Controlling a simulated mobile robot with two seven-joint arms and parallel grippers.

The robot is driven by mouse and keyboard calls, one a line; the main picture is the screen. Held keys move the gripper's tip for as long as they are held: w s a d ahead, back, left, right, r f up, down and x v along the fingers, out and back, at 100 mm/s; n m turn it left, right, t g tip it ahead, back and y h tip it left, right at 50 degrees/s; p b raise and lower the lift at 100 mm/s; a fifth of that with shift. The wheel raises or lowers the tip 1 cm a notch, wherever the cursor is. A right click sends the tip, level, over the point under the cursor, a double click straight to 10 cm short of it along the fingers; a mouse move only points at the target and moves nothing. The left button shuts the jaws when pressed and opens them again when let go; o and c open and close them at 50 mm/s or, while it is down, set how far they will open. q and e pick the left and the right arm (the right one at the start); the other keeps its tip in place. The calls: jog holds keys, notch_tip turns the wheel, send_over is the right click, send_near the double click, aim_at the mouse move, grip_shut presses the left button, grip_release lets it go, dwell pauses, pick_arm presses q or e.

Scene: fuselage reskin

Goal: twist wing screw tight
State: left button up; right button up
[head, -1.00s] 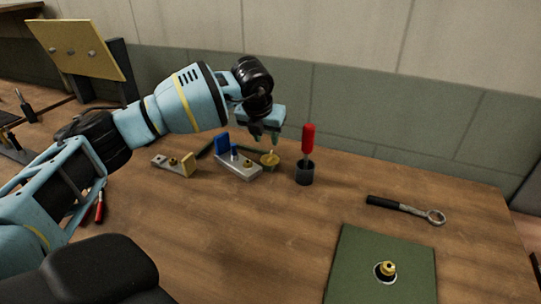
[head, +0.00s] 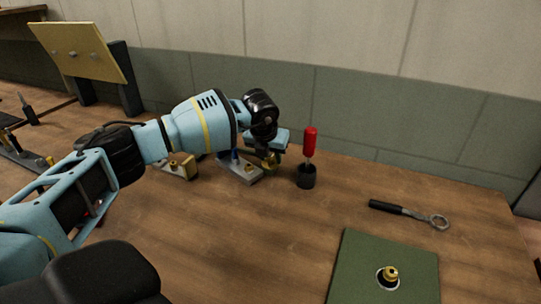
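My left gripper (head: 270,155) reaches in from the left and points down at the right end of a small grey metal fixture (head: 237,171). A gold-coloured piece (head: 273,166), possibly the wing screw, shows right at its fingertips. The fingers overlap it, and I cannot tell whether they are closed on it. The fixture also carries a blue part (head: 234,156) and a small brass knob, partly hidden by my arm. A brass fitting (head: 390,273) stands in a round hole in a green panel (head: 362,262) at lower right. My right gripper is not in view.
A red-handled tool (head: 310,142) stands in a dark cup (head: 306,177) just right of my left gripper. A ring-ended wrench (head: 408,213) lies farther right. A yellow board (head: 80,51) stands at back left. The table's middle is clear.

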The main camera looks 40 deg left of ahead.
pick_arm(q)
grip_shut()
jog(key=shift+m+p, duration=0.3)
jog(key=shift+m, duration=0.1)
grip_release()
dwell(0.3)
jog(key=a+v, duration=0.1)
jog(key=v, duration=0.6)
jog(key=shift+s+d+r, duration=0.2)
jog(key=shift+d+r, duration=0.2)
